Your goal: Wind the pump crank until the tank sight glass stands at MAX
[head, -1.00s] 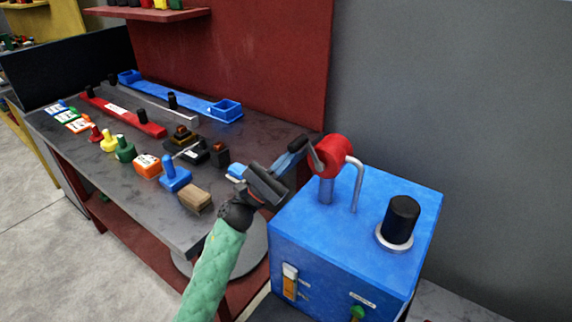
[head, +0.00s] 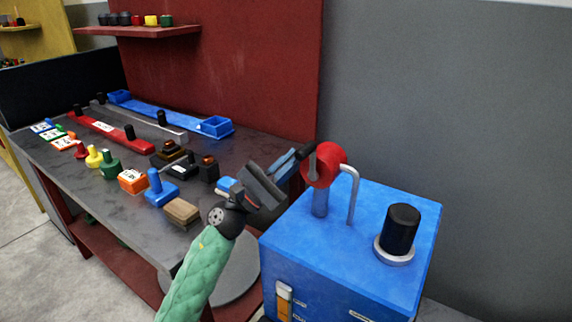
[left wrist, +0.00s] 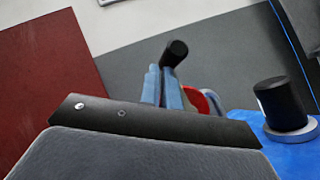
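The blue pump tank (head: 340,255) stands at the right. A red hub (head: 328,165) sits on its post, with a grey crank arm (head: 312,165) and a black crank handle (head: 305,151). My left gripper (head: 292,160) has its blue fingers close together at the handle, seemingly shut on it. In the left wrist view the black handle (left wrist: 175,52) sticks out at the fingertips (left wrist: 164,74); the exact contact is partly hidden. The sight glass (head: 284,300) on the tank's front shows an orange column; its bottom is cut off and its marks are unreadable. My right gripper is not in view.
A black cap (head: 402,228) and a bent grey pipe (head: 351,190) rise from the tank top, close to the crank. A dark workbench (head: 100,205) at the left carries several coloured blocks and a long blue tray (head: 165,112). A grey wall stands behind.

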